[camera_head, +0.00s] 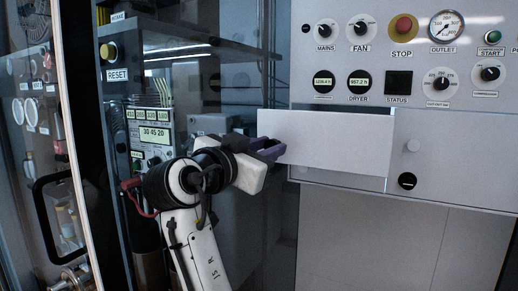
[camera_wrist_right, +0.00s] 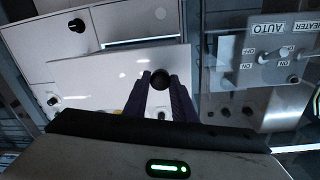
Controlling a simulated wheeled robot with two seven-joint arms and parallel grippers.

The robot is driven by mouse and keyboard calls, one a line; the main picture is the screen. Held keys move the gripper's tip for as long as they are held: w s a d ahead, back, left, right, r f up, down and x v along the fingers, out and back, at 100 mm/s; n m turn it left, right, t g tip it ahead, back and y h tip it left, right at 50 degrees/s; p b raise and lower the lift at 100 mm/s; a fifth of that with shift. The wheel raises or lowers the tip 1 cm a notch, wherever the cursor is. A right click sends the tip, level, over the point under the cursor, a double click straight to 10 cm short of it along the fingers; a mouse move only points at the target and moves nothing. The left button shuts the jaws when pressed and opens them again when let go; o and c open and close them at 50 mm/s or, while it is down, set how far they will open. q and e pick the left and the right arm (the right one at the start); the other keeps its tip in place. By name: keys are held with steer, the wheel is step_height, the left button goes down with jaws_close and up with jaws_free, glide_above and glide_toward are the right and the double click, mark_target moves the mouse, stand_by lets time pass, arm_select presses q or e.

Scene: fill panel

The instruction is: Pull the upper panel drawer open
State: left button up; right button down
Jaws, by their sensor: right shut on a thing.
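The upper panel drawer has a plain white front (camera_head: 325,142) that stands out in front of the panel, so the drawer is at least partly open. Its left end reaches past the panel's left edge. My right gripper (camera_head: 270,150), with purple fingers, is at the left end of this front. In the right wrist view my right gripper (camera_wrist_right: 160,78) is shut on a dark round knob (camera_wrist_right: 160,82), with the white drawer front (camera_wrist_right: 115,78) behind it. The fingers hide the knob in the head view. My left gripper is not in view.
The grey panel (camera_head: 450,125) carries switches, a red STOP button (camera_head: 403,27) and a gauge (camera_head: 446,25) above the drawer. A RESET cabinet (camera_head: 117,76) and a black door handle (camera_head: 50,215) are at left.

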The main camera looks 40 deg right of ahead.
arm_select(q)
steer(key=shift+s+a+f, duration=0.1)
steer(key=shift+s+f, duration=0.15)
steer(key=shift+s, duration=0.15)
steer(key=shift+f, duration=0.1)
arm_select(e)
steer(key=c, duration=1.5)
jaws_free()
steer(key=shift+a, duration=0.1)
